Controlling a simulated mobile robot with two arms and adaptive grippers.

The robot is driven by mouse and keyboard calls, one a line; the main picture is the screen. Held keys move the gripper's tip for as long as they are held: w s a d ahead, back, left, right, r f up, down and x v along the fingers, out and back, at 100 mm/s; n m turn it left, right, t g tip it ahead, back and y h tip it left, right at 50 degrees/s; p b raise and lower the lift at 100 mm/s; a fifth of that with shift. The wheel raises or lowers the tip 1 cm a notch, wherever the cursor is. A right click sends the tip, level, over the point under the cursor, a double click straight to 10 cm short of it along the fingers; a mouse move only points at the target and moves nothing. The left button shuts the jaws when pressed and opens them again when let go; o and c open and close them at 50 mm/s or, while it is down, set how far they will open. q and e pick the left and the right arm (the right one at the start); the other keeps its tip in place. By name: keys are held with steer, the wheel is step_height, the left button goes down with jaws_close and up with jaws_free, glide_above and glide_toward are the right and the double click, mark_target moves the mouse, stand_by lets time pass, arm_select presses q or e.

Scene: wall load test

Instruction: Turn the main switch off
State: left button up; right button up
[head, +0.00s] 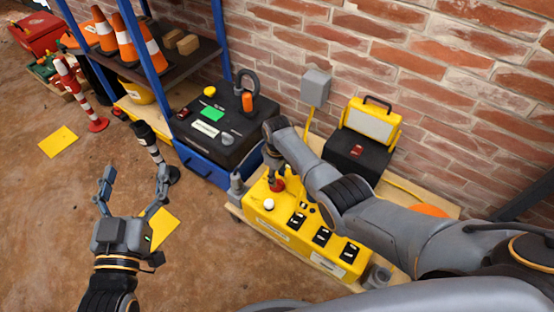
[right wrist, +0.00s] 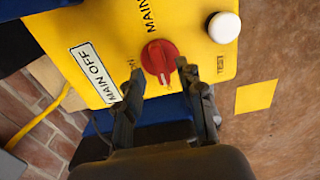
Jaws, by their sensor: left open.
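The yellow control box (head: 262,224) sits on a wooden board by the brick wall. Its red rotary main switch (right wrist: 160,60) is on the top face, with a pale pointer mark at its lower edge in the right wrist view. A white "MAIN OFF" label (right wrist: 95,72) is to its left there. My right gripper (right wrist: 158,67) is over the switch, its fingers apart on either side of the knob; contact is not clear. In the head view my right gripper (head: 275,172) partly hides the switch. My left gripper (head: 135,178) is open and empty over the floor.
A white button (right wrist: 224,27) marked TEST is close to the switch. Black switches (head: 322,236) line the box top. A black-topped blue case (head: 200,165), a black and yellow lamp unit (head: 358,150) and a shelf with cones (head: 128,45) stand nearby.

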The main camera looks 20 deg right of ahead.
step_height(320, 180, up, 10)
steer(key=shift+f, duration=0.2)
stand_by(0.5)
